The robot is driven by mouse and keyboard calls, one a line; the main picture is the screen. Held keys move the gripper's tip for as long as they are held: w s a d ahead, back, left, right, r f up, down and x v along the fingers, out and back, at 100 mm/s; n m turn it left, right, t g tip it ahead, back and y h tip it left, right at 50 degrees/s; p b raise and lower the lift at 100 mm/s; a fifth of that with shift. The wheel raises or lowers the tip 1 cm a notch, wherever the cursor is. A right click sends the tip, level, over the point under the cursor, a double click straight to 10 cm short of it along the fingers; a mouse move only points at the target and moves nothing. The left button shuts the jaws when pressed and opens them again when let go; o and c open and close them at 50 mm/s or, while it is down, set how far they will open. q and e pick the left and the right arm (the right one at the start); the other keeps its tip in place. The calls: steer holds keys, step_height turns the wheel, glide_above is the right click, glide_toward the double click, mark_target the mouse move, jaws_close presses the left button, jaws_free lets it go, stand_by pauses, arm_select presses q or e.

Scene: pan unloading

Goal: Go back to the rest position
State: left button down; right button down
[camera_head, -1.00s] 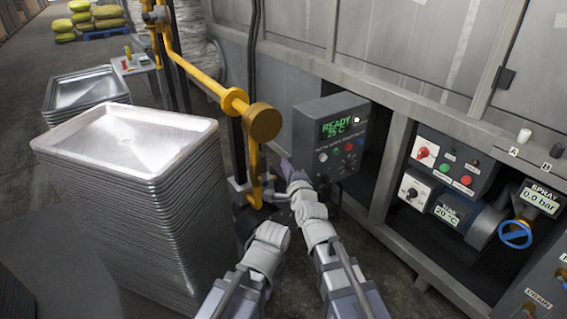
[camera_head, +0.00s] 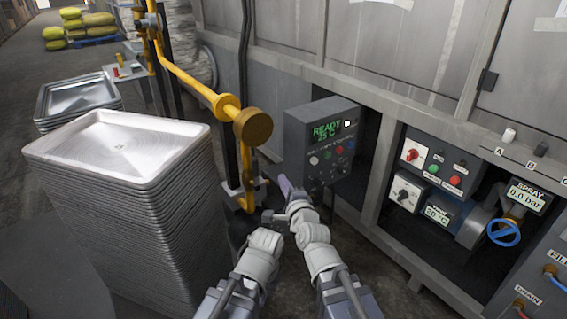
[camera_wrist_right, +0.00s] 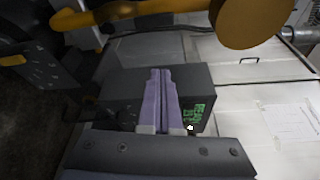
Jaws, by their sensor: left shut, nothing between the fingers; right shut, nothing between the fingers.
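My right gripper (camera_head: 284,183) is shut and empty, its purple fingers pointing up and away beside the left edge of the grey control box (camera_head: 297,128). In the right wrist view its two fingers (camera_wrist_right: 160,76) lie together in front of that box (camera_wrist_right: 100,82), with nothing between them. My left gripper (camera_head: 275,216) is shut and empty, lower and close beside the right one. Its fingers are small and partly hidden in the head view, so their exact pose is unclear. Both forearms come up from the bottom middle.
A tall stack of metal trays (camera_head: 135,215) stands at the left, with another tray stack (camera_head: 80,97) behind. A yellow pipe (camera_head: 190,78) with a round end (camera_head: 253,127) hangs above the grippers. A panel with a blue valve wheel (camera_head: 503,233) is at the right.

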steer(key=s+d+f+n+g+h, duration=0.1)
steer(key=s+d+f+n+g, duration=0.3)
steer(key=f, duration=0.3)
steer(key=s+d+f+n+g+h, duration=0.1)
steer(key=d+f+n+g, duration=0.25)
steer(key=f+n, duration=0.3)
steer(key=s+d+f+n+g+h, duration=0.2)
steer(key=s+d+f+n+g, duration=0.15)
steer(key=s+d, duration=0.2)
steer(key=s+d+f+n+g+h, duration=0.1)
steer(key=s+d+f+n+g, duration=0.25)
steer(key=s, duration=0.35)
steer(key=s+a+r+n+g+h+p, duration=0.1)
steer(key=s+a+r+n+p, duration=0.15)
steer(key=a+r+p, duration=0.3)
steer(key=s+a+r+n+g+p, duration=0.1)
steer(key=s+a+r+p, duration=0.2)
steer(key=a+r+p, duration=0.3)
step_height(320, 180, up, 38)
steer(key=p, duration=3.8)
steer(key=shift+s+d+r, duration=0.2)
steer(key=shift+d, duration=0.2)
